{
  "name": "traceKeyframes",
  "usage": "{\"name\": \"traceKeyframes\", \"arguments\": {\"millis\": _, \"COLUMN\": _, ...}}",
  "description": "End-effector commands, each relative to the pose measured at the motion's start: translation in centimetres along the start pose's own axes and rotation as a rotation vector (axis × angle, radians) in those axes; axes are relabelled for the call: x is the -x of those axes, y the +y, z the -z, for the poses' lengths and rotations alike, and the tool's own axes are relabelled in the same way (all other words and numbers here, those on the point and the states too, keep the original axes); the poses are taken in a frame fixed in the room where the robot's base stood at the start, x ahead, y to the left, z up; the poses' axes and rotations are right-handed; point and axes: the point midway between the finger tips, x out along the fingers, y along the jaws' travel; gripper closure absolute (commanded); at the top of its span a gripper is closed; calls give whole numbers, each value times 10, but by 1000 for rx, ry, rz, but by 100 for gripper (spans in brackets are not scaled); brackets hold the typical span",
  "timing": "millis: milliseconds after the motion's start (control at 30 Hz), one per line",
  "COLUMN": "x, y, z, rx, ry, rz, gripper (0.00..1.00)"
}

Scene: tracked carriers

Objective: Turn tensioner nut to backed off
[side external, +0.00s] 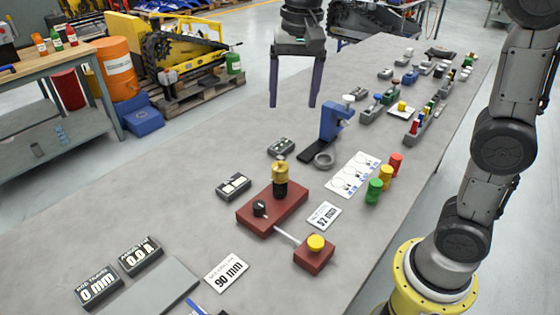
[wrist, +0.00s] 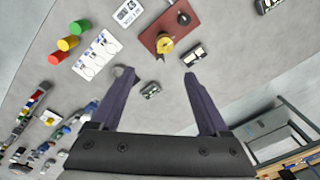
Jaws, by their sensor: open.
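A dark red base block (side external: 272,208) lies on the grey table. It carries an upright brass-yellow and dark cylindrical fitting (side external: 281,184), which looks like the tensioner nut, and a small black knob (side external: 260,208). The block also shows in the wrist view (wrist: 150,36), with the brass fitting (wrist: 165,43) and black knob (wrist: 184,18) on it. My gripper (side external: 292,98) is open and empty, high above the table and behind the block in the side view. In the wrist view its dark fingers (wrist: 160,76) stand wide apart, short of the fitting.
A rod joins the base to a small red block with a yellow button (side external: 316,243). A blue clamp-like stand (side external: 332,122), a grey ring (side external: 324,160), dark boxes (side external: 233,187) and green, yellow and red cylinders (side external: 374,191) stand nearby.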

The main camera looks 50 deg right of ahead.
Motion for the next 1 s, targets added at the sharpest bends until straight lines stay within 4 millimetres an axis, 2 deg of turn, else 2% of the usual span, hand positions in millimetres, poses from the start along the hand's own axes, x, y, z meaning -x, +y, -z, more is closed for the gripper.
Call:
{"name": "traceKeyframes", "arguments": {"millis": 100, "x": -20, "y": -18, "z": 9, "rx": 13, "ry": -29, "rz": -33, "gripper": 21}}
{"name": "traceKeyframes", "arguments": {"millis": 200, "x": -32, "y": -21, "z": 10, "rx": 19, "ry": -48, "rz": -55, "gripper": 21}}
{"name": "traceKeyframes", "arguments": {"millis": 467, "x": -58, "y": -20, "z": 7, "rx": 24, "ry": -57, "rz": -67, "gripper": 21}}
{"name": "traceKeyframes", "arguments": {"millis": 800, "x": -124, "y": -16, "z": 3, "rx": 24, "ry": -58, "rz": -67, "gripper": 21}}
{"name": "traceKeyframes", "arguments": {"millis": 1000, "x": -155, "y": -14, "z": 2, "rx": 24, "ry": -55, "rz": -64, "gripper": 21}}
